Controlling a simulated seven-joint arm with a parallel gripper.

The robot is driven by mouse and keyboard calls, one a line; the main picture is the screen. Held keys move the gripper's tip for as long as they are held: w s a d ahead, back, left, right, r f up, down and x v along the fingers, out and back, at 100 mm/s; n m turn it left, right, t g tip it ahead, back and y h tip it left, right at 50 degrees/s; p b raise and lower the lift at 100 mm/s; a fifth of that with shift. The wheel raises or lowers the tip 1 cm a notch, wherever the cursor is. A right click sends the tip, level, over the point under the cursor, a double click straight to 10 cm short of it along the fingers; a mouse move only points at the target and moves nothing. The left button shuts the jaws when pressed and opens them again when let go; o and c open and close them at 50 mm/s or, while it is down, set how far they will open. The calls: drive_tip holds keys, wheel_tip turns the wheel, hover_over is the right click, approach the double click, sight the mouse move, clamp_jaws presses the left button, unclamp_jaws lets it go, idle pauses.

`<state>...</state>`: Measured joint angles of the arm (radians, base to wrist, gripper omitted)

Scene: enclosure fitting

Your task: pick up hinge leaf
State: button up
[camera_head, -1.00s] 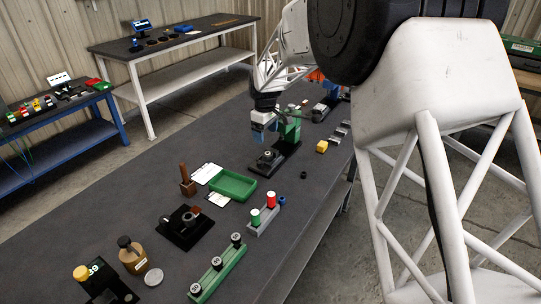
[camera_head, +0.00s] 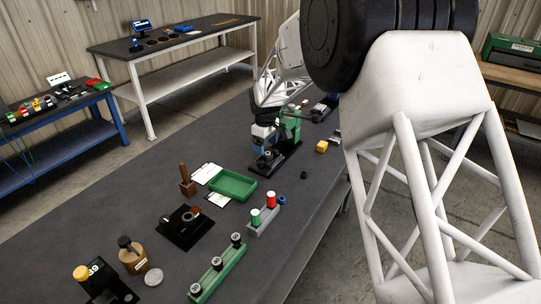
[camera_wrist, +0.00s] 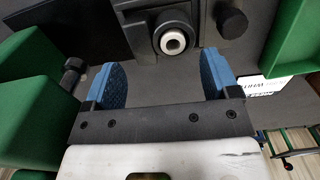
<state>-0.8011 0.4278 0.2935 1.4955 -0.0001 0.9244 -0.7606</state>
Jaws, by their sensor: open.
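I cannot pick out the hinge leaf with certainty in either view. My gripper (camera_head: 263,143) is low over the bench at a black fixture with a green upright (camera_head: 290,126). In the wrist view its two blue-padded fingers (camera_wrist: 160,75) are wide apart, with nothing held between them. Past the fingertips is a dark round boss with a white ring (camera_wrist: 174,41) on the fixture. A green block (camera_wrist: 35,95) stands close to the left finger. My gripper hides part of the fixture in the head view.
A green tray (camera_head: 233,195), a grey holder with red and green spools (camera_head: 262,221), a yellow block (camera_head: 322,146) and a small black ring (camera_head: 304,175) lie nearby. A black knob (camera_wrist: 233,23) is right of the boss.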

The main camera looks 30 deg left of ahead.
drive_tip(key=shift+f, duration=0.95)
drive_tip(key=c, duration=1)
drive_tip(key=shift+r, duration=0.2)
drive_tip(key=shift+c, duration=0.2)
drive_tip(key=shift+r, duration=1.4)
drive_tip(key=shift+s+d+r, duration=0.1)
drive_tip(key=shift+s+r, duration=0.05)
drive_tip(key=shift+r, duration=0.1)
drive_tip(key=s+d, duration=0.3)
drive_tip(key=s+d+r, duration=0.1)
drive_tip(key=s+d, duration=0.7)
drive_tip(key=shift+r, duration=0.15)
drive_tip(key=shift+d, duration=0.1)
